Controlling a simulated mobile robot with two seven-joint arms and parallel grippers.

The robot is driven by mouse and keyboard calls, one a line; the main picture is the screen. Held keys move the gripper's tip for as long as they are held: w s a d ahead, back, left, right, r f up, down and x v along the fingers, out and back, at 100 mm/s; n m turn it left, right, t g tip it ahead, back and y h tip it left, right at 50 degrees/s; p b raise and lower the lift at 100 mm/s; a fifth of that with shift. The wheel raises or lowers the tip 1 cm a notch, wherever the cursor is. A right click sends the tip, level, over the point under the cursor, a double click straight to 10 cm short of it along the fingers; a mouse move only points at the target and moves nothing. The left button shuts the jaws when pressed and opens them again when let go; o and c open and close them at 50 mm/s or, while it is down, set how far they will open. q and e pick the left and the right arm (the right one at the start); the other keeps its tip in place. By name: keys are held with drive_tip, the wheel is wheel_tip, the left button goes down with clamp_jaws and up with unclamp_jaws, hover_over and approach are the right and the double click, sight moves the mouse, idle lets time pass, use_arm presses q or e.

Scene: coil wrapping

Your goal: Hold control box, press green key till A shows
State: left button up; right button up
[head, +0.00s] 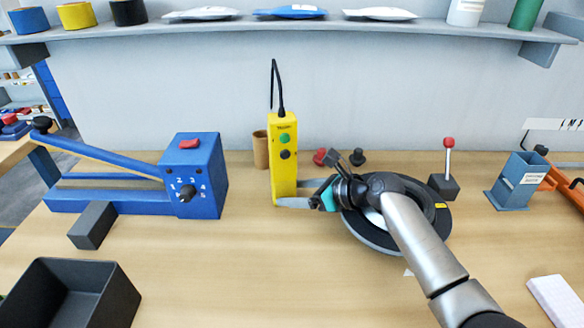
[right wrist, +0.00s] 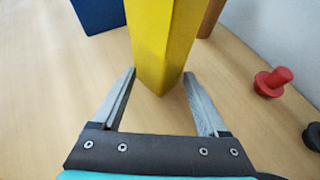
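The yellow control box (head: 284,172) stands upright on the table, with a black cable rising from its top. Its face has a green key (head: 285,139) and a dark round key (head: 285,155) below it. Small dark marking near its top is too small to read. My right gripper (head: 290,194) is open and low at the box, coming from the right. In the right wrist view, the lower part of the box (right wrist: 165,45) shows between the fingertips, and I cannot tell whether they touch it. My left gripper is not in view.
A blue device with a lever and dial (head: 195,180) stands left of the box. A brown cup (head: 261,150) is close behind it. A dark round ring (head: 375,238) lies under my right arm. A dark bin (head: 72,290) is front left. The front middle is clear.

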drive_tip(key=shift+a, duration=0.1)
drive_tip(key=shift+c, duration=0.3)
clamp_jaws()
idle(0.4)
drive_tip(key=shift+o, duration=2.3)
unclamp_jaws()
